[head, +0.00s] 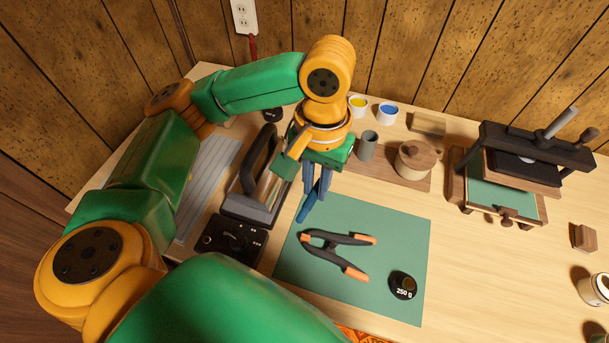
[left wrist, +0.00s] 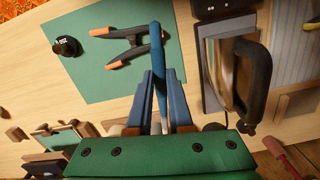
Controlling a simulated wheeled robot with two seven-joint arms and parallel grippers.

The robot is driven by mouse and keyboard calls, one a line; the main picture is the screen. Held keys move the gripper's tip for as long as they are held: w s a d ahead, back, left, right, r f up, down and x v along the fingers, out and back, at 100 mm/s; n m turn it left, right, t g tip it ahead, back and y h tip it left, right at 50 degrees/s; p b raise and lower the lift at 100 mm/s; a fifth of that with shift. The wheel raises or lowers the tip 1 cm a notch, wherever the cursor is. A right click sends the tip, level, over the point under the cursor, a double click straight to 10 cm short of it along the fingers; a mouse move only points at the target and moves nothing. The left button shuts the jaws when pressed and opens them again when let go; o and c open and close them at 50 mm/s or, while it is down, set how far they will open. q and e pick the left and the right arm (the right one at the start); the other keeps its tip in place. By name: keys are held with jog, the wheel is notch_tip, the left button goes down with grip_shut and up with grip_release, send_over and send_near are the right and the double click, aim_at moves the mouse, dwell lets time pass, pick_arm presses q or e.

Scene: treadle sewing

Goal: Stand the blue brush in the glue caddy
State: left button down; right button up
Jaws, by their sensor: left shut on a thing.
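The blue brush (head: 304,212) is in my left gripper (head: 316,188), with one end pointing down above the green mat's upper left corner. In the left wrist view the brush (left wrist: 156,45) stands out between the two blue fingers of the left gripper (left wrist: 162,85), which are shut on it. Its bristle end is mostly hidden by my gripper. What looks like the glue caddy is a wooden base (head: 389,174) to the right of my gripper. It bears a grey-green cup (head: 367,146) and a round lidded wooden pot (head: 415,158). My right gripper is out of view.
The green mat (head: 400,235) holds an orange-tipped clamp (head: 335,243) and a black 250 g weight (head: 403,285). A black-handled iron-like tool (head: 257,175) stands close left of my gripper. Yellow and blue paint pots (head: 387,112) are behind. A press (head: 515,165) stands right.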

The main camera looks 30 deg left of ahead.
pick_arm(q)
jog(key=w+d+r+n+g+h+p, duration=0.1)
jog(key=d+r+n+g+p, duration=0.15)
jog(key=d, duration=0.25)
jog(key=w+d+r+n+g+h+p, duration=0.1)
jog(key=w+d+r+n, duration=0.15)
jog(key=d, duration=0.25)
jog(key=w+r+n+t+h+p, duration=0.7)
jog(key=w+r+n+t+h, duration=0.4)
jog(key=n, duration=0.6)
jog(key=w+a+f+n+t+y+p, duration=0.2)
jog(key=w+a+f+n+t+y, duration=0.1)
jog(key=w+a+f+n+t, duration=0.45)
notch_tip(320, 180, down, 11)
jog(key=a+b, duration=0.1)
jog(key=b, duration=1.1)
jog(key=shift+s+a+m+t, duration=0.25)
jog(key=shift+m+t, duration=0.05)
jog(key=shift+m, duration=0.15)
jog(key=c, duration=0.7)
grip_release()
jog(key=shift+c, duration=0.2)
